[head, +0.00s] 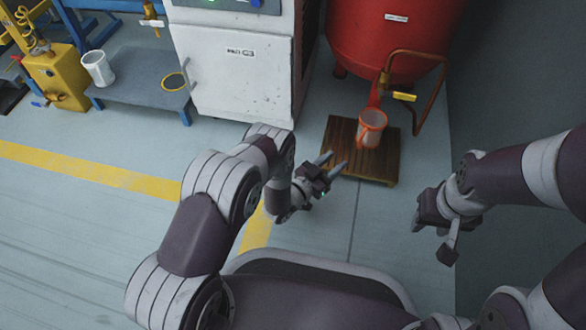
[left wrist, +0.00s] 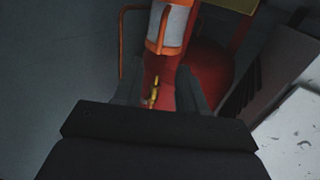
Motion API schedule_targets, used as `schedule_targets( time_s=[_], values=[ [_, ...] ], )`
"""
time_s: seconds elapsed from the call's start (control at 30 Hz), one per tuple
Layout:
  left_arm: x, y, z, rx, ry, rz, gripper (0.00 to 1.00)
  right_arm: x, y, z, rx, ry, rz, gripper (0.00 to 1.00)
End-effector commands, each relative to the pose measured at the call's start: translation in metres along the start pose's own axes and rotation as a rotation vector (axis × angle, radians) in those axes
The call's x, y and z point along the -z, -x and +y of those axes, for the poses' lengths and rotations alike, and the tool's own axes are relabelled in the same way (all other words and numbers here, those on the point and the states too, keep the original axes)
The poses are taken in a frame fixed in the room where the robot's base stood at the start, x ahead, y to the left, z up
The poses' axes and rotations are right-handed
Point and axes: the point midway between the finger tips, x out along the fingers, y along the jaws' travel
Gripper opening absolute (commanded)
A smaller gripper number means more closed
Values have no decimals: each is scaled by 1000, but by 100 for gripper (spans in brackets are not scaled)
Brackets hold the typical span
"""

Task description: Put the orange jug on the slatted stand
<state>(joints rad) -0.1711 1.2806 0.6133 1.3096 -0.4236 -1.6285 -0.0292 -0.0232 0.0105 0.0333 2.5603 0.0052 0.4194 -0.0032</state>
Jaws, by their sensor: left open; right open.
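The orange jug (head: 370,128), pale-bodied with orange rim and handle, appears upright over the wooden slatted stand (head: 340,134) in the head view, below the red tank's outlet. Whether its base rests on the slats is hard to tell. My left gripper (head: 334,164) is open and empty, just left of the jug and over the stand's left front edge, fingers pointing towards the jug. My right gripper (head: 431,240) is open and empty, right of the stand.
The red tank (head: 385,45) with its bent pipe (head: 433,95) and yellow valve handle (head: 404,96) stands close behind the jug. A white cabinet (head: 235,75) is to the left. A low blue bench (head: 135,88) holds a white jug (head: 98,68). Floor in front is clear.

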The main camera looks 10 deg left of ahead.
Motion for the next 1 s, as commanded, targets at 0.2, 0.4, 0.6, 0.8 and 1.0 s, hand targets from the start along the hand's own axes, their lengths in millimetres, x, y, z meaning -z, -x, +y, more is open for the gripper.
schedule_targets(
  time_s=[0.2,0.4,0.6,0.8,1.0],
  values=[
    [51,-23,-53,120,-28,-288,41,0,1,0,0,0,0,43],
    [156,112,-83,384,140,-953,41,0,0,0,0,0,0,43],
    [202,258,-20,462,367,-1331,41,0,0,0,0,0,0,43],
    [208,290,0,464,423,-1413,41,0,0,0,0,0,0,43],
    [208,289,0,463,421,-1413,41,0,0,0,0,0,0,43]
  ],
)
